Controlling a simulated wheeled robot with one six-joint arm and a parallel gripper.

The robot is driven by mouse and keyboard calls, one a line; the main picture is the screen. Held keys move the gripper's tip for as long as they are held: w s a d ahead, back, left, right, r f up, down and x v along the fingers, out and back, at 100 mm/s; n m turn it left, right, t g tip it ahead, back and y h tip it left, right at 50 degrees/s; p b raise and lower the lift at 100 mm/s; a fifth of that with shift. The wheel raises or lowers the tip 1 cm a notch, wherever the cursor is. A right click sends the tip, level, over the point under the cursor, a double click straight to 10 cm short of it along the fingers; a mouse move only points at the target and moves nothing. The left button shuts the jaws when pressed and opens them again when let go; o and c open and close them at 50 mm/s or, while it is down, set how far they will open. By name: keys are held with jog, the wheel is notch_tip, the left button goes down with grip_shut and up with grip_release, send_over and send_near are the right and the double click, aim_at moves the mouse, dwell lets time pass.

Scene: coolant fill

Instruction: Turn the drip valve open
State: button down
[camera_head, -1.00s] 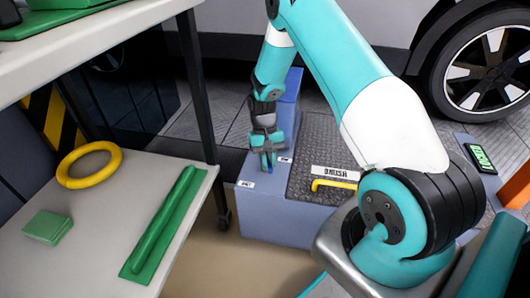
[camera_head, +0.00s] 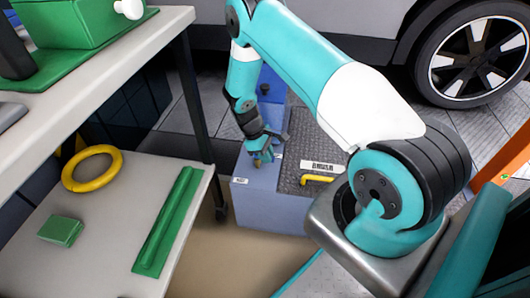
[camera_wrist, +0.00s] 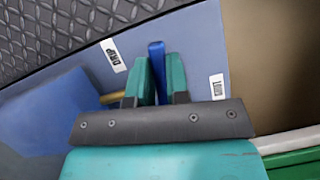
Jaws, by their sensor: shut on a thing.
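The drip valve's blue lever (camera_wrist: 157,62) shows in the wrist view as a narrow bar between the two teal fingers. My gripper (camera_wrist: 158,78) is shut on it; the fingers hide its sides and lower part. A white label reading DRIP (camera_wrist: 114,55) lies left of the fingers, and another small label (camera_wrist: 217,87) lies to the right, its word unclear. A short brass-coloured piece (camera_wrist: 112,97) shows left of the fingers. In the head view my gripper (camera_head: 262,157) is tilted at the front-left of the grey-blue unit (camera_head: 270,208), and the lever is mostly hidden there.
A textured dark plate with a yellow handle (camera_head: 317,180) tops the unit. A taller blue block (camera_head: 270,85) stands behind my gripper. At left, a shelf (camera_head: 105,215) carries a yellow ring (camera_head: 92,170), a green block (camera_head: 61,231) and a green tray (camera_head: 170,222). A car wheel is behind.

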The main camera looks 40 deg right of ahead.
jog(key=shift+w+d+n+h+p, duration=0.15)
jog(key=shift+n+p, duration=0.1)
jog(key=shift+n, duration=0.25)
jog(key=shift+s+d+n+h+p, duration=0.1)
jog(key=shift+n+h+p, duration=0.1)
jog(key=shift+n, duration=0.3)
jog(key=shift+w, duration=0.1)
jog(key=shift+t, duration=0.3)
jog(key=c, duration=1.1)
grip_release()
jog(key=p+v, duration=0.2)
jog(key=v, duration=1)
jog(key=shift+p, duration=0.4)
